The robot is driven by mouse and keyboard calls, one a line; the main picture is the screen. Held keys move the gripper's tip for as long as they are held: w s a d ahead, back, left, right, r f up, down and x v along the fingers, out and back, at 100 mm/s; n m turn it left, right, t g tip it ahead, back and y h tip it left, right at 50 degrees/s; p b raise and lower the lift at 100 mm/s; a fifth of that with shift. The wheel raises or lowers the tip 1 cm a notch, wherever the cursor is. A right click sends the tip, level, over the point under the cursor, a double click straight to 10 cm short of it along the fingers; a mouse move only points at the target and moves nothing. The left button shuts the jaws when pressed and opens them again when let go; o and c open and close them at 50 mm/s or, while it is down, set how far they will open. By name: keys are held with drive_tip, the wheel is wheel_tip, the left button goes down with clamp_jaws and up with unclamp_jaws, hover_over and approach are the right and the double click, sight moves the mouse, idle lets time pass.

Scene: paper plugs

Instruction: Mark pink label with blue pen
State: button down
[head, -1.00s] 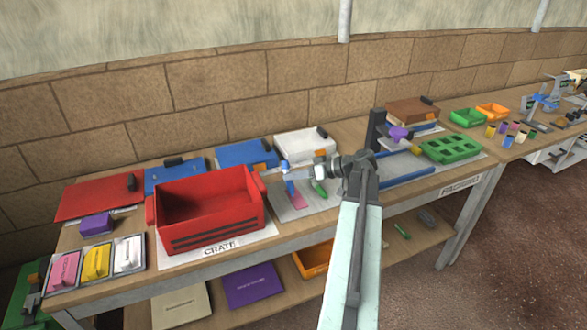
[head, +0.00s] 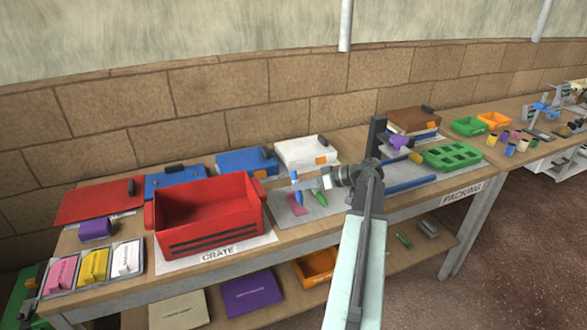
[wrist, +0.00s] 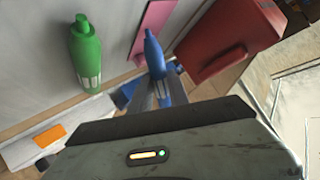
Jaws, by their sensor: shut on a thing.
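My gripper (head: 298,184) is shut on the blue pen (head: 299,198) and holds it roughly upright, tip down, over the grey mat on the bench. The pen also shows in the wrist view (wrist: 155,54), between the fingers (wrist: 158,92). The pink label (head: 294,208) lies flat on the mat; in the head view the pen's lower end is at its right side. In the wrist view the label (wrist: 157,22) is right beside the pen's tip. I cannot tell whether the tip touches it.
The red crate (head: 208,222) is close on the left. A white binder (head: 306,151) lies behind. Green trays (head: 452,155) are farther right.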

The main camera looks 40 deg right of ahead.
drive_tip(key=shift+w+a, duration=0.25)
drive_tip(key=shift+a, duration=0.45)
drive_tip(key=shift+w+a, duration=0.2)
drive_tip(key=shift+a, duration=0.45)
wheel_tip(320, 180, up, 8)
drive_tip(key=p, duration=0.7)
drive_tip(key=shift+w+a, duration=0.1)
